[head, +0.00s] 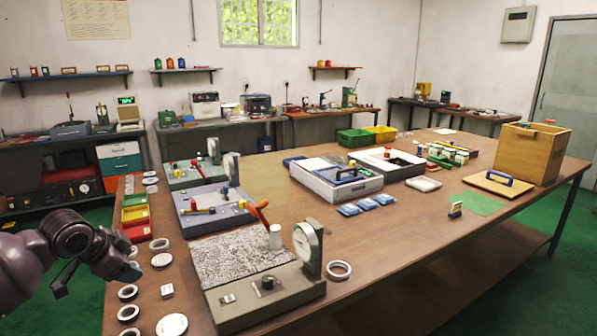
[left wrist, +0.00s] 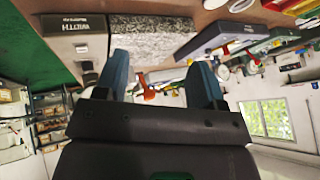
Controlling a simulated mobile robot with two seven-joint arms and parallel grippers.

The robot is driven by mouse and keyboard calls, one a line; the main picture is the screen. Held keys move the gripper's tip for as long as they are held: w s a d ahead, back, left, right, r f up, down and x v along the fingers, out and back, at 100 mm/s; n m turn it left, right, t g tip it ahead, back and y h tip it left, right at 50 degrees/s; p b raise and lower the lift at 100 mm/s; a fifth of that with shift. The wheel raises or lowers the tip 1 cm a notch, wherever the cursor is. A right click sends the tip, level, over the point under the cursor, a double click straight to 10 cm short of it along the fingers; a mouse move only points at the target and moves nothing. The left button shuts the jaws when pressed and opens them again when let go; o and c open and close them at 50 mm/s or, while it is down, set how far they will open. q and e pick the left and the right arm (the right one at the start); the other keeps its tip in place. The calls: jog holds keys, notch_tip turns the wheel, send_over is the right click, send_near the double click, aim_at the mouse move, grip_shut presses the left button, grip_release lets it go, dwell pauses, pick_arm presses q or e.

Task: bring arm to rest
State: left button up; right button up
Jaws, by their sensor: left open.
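My left gripper (head: 95,276) hangs at the left edge of the table (head: 420,230), beside the near left corner, with nothing in it. In the left wrist view its two blue fingers (left wrist: 162,80) stand apart, with no object held between them. Bearing rings lie on the table's left edge: one ring (head: 162,260), another (head: 128,292) and a flatter one (head: 172,325). A further ring (head: 339,270) lies right of the dial gauge stand (head: 265,300). My right arm and gripper are not in view.
Other gauge stations (head: 212,205) line the table's left side, beside red, yellow and green bins (head: 135,215). A grey tray unit (head: 335,185) and a wooden box (head: 532,150) stand farther right. The front right tabletop is largely clear. A box marked WIDTH (left wrist: 78,28) appears upside down in the wrist view.

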pick_arm(q)
jog(key=s+d+f+t, duration=0.2)
jog(key=d+f, duration=0.1)
jog(key=s+d+f+n+t+h, duration=0.1)
jog(key=s+d+f+t, duration=0.1)
jog(key=s+d+f, duration=0.1)
jog(key=s+d+f+n+t+h, duration=0.1)
jog(key=s+d+f+t, duration=0.1)
jog(key=s+d+f, duration=0.1)
jog(key=shift+s+d+f+p, duration=0.1)
jog(key=shift+d+f+p, duration=0.25)
jog(key=shift+d+f, duration=0.6)
jog(key=s+f+n+y, duration=0.1)
jog(key=s+f+n, duration=0.1)
jog(key=s+f, duration=0.3)
jog(key=s+d+f+n+g+y, duration=0.1)
jog(key=s+f, duration=0.3)
jog(key=s, duration=0.8)
jog(key=s+f+n+y+p, duration=0.1)
jog(key=s+f+n, duration=0.2)
jog(key=s, duration=0.6)
notch_tip(320, 180, down, 3)
jog(key=shift+s+d+r+n+g+y, duration=0.2)
jog(key=shift+s+n+g+y, duration=0.1)
jog(key=shift+s+g, duration=0.1)
